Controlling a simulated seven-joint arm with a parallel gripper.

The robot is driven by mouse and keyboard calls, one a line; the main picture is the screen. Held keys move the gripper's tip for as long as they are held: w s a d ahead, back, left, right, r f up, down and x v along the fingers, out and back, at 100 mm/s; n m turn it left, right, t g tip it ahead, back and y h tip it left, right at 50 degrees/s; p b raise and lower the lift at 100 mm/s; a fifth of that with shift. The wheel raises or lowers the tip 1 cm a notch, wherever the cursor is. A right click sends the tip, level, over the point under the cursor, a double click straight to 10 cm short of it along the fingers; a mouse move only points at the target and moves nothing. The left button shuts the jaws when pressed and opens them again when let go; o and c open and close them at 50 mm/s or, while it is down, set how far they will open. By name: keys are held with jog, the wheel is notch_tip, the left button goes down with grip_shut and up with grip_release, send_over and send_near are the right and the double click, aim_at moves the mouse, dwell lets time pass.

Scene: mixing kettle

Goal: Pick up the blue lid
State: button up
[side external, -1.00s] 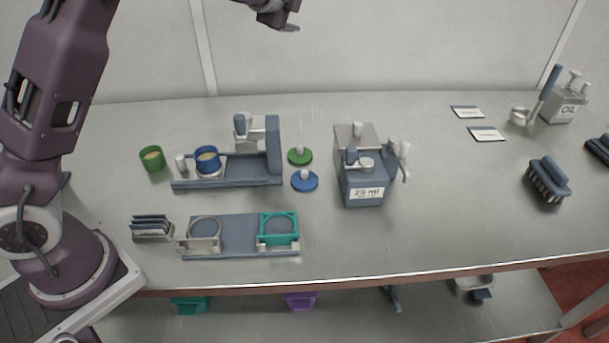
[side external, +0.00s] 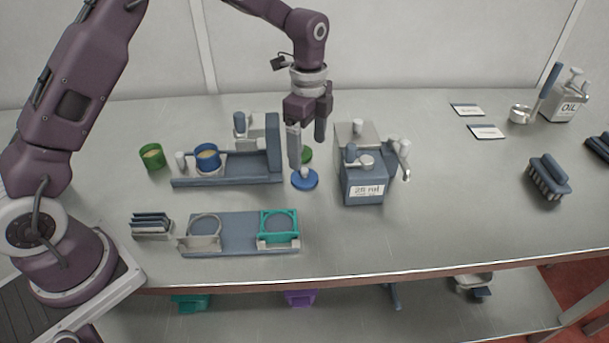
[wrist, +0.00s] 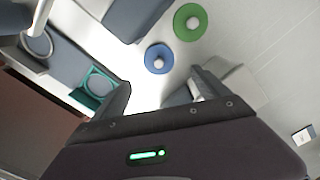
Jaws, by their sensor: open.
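The blue lid (side external: 305,181) is a flat round disc with a pale knob, lying on the metal table between the mixer stand and the grey dispenser. It also shows in the wrist view (wrist: 150,63), ahead of the fingers and apart from them. My gripper (side external: 308,155) points down above the lid area, with open, empty fingers. In the wrist view its two fingers (wrist: 158,92) are spread wide, with the lid roughly between their lines. In the side view my fingers partly hide the green lid (side external: 307,154) behind the blue one.
The mixer stand (side external: 230,178) with the blue cup (side external: 207,159) is left of the lid. The grey dispenser (side external: 362,185) marked 25 ml is close on the right. A rack with a teal holder (side external: 279,227) lies in front.

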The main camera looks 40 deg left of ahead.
aim_at(307, 170)
notch_tip(307, 170, down, 8)
jog(key=shift+a+r, duration=0.15)
jog(key=c, duration=1.4)
